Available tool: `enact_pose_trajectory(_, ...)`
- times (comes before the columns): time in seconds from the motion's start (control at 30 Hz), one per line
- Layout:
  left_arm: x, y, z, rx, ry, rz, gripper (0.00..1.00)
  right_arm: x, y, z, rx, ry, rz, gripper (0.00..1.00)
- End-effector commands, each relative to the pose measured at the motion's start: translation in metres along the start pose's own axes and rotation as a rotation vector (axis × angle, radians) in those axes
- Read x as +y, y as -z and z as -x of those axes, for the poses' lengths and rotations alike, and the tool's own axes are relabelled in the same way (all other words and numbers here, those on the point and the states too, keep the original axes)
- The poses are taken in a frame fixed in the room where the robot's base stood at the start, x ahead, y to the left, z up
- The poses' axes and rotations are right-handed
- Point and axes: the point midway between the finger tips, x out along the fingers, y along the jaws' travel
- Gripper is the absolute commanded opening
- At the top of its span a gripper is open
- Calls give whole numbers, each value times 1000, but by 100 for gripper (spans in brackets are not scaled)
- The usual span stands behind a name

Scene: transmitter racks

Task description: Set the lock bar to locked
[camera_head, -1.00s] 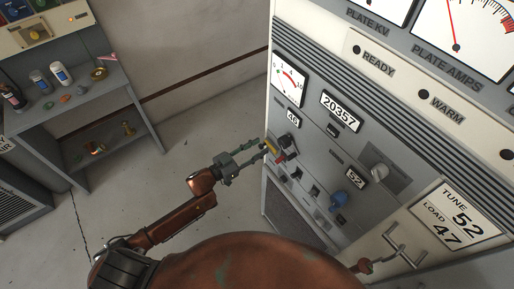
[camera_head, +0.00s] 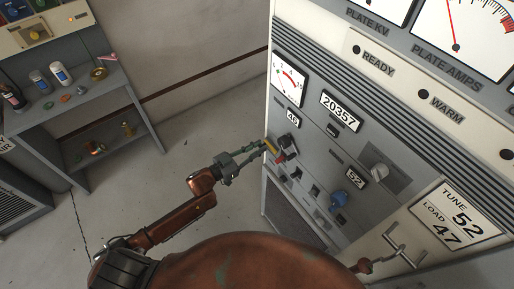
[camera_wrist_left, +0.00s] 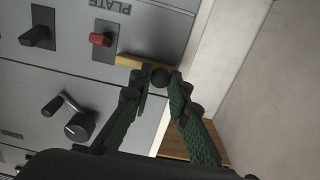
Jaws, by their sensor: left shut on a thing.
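The lock bar is a yellow bar with a black ball knob, at the left edge of the grey rack panel. In the head view the yellow bar (camera_head: 270,145) shows small at the tip of my left gripper (camera_head: 261,151). In the left wrist view the yellow bar (camera_wrist_left: 140,62) lies across the panel edge. Its black ball (camera_wrist_left: 160,77) sits between the two green fingers of my left gripper (camera_wrist_left: 160,80), which is shut on it. The bar's locked or unlocked marking cannot be read.
Close by on the panel are a red switch (camera_wrist_left: 102,40), a black switch (camera_wrist_left: 38,37) and a black crank knob (camera_wrist_left: 75,126). A blue knob (camera_head: 338,200) is lower right. A shelf unit (camera_head: 105,105) stands left, with bare floor between it and the rack.

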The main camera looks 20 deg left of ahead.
Motion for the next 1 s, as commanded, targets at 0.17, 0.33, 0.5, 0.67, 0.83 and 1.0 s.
enact_pose_trajectory(0.17, 1, 0, 0, 0, 1, 0, 0, 0, 0, 1, 0, 0, 0, 0)
enact_pose_trajectory(0.33, 22, 3, 0, 2, -1, 5, 0, 0, 3, 12, 4, 0, 0, 0)
enact_pose_trajectory(0.5, 44, 2, 0, 1, 1, 2, 0, 0, 6, 22, 6, 0, 0, 0)
enact_pose_trajectory(0.67, 46, 0, 0, 1, -2, 0, 0, 0, 5, 20, 6, 0, 0, 0)
enact_pose_trajectory(0.83, 46, 0, 0, 1, -4, 1, 22, 0, 6, 20, 6, 1, 0, 0)
enact_pose_trajectory(1.0, 46, 0, 0, 1, -2, 0, 33, 0, 6, 20, 6, 1, 0, 0)
